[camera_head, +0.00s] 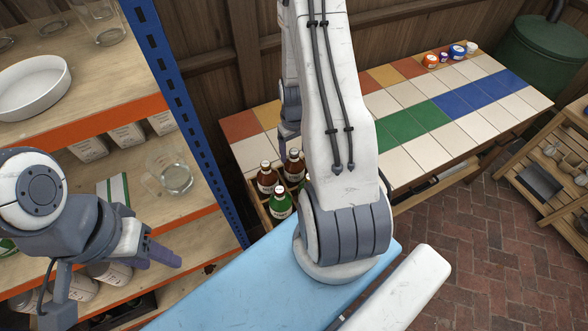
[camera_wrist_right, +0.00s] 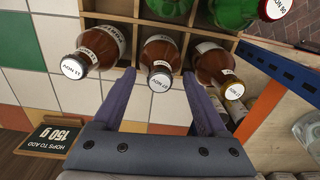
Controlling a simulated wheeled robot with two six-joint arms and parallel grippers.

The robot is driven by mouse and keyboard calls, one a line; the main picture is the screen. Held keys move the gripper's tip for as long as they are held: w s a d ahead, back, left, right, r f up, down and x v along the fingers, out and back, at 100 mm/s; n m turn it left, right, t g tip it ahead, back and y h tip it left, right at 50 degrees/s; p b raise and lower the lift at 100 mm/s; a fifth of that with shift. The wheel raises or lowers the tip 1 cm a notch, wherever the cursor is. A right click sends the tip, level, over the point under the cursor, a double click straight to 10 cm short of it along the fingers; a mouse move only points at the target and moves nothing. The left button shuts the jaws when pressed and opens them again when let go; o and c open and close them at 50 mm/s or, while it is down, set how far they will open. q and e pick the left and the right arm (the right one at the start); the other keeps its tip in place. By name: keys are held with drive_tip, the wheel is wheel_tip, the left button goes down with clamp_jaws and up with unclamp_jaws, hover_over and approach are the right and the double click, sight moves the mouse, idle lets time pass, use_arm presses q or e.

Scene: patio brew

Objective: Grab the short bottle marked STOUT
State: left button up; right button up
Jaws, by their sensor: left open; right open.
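In the right wrist view, three brown bottles stand in a row of crate compartments: left (camera_wrist_right: 108,42), middle (camera_wrist_right: 161,50) and right (camera_wrist_right: 207,64). The middle one has a smaller-looking cap and seems shorter. Their labels are upside down and too small to read surely, so I cannot tell which says STOUT. My right gripper (camera_wrist_right: 163,88) is open and empty, its fingers pointing toward the middle bottle. My left gripper (camera_head: 165,255) is open and empty by the shelf.
Blue-posted shelving (camera_head: 185,110) with glassware stands at the left. The tiled table (camera_head: 430,125) carries small jars at its far end. My right arm hides part of the crate and table in the head view.

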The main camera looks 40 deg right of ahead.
drive_tip(key=shift+f, duration=0.45)
clamp_jaws()
idle(1.1)
